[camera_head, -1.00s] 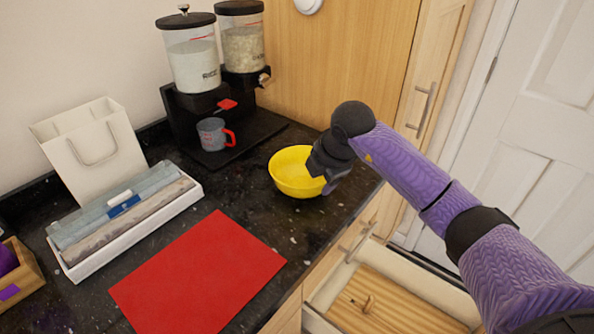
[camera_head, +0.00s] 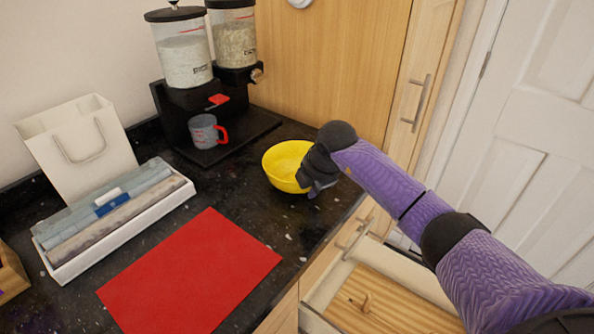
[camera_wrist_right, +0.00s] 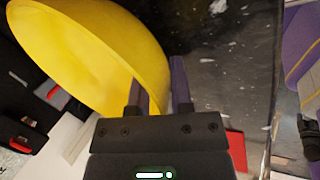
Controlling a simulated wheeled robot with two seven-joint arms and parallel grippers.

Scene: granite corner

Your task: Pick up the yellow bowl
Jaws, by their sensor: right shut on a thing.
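The yellow bowl (camera_head: 281,164) is near the right end of the dark granite counter, tilted slightly, with its right side at my right gripper (camera_head: 312,182). In the right wrist view the bowl (camera_wrist_right: 95,50) fills the upper left. The right gripper (camera_wrist_right: 160,92) is shut on the bowl's rim, with its two fingers close together at the bowl's edge. Whether the bowl's base is clear of the counter is hard to tell. My left gripper is not in view.
A red mat (camera_head: 190,275) lies in front of the bowl. A grey cup with a red handle (camera_head: 205,131) stands on the dispenser's base behind it. A white tray of rolls (camera_head: 115,215) and a paper bag (camera_head: 78,150) are left. An open drawer (camera_head: 375,300) is below right.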

